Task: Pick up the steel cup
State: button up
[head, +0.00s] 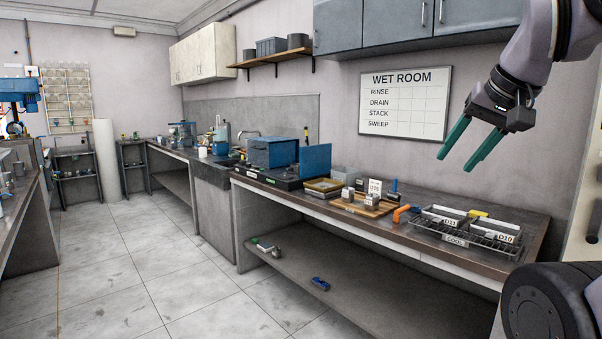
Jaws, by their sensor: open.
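My gripper (455,163) is at the upper right, its two green fingers apart and empty. It points down and left, in the air in front of the wall above the right part of the bench. I cannot clearly make out the steel cup. Small grey metal pieces (348,195) stand on a wooden board (376,210) in the middle of the bench, to the left of and below my gripper. They are too small to tell whether one is a cup.
The long bench (428,238) holds a rack (459,239) with trays labelled D11 and D10 at its right end. An orange-handled tool (401,213) lies beside the rack. A blue box (271,152) and upright blue panel (315,160) stand further left. The floor (170,265) is clear.

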aim_at(348, 193)
jog(key=i+j, duration=0.25)
jog(key=i, duration=0.25)
jog(key=i+j+z, duration=0.15)
jog(key=i, duration=0.35)
jog(key=i+j, duration=0.35)
jog(key=i, duration=0.15)
jog(key=i+j+z, duration=0.15)
jog(key=i, duration=0.35)
jog(key=j, duration=0.1)
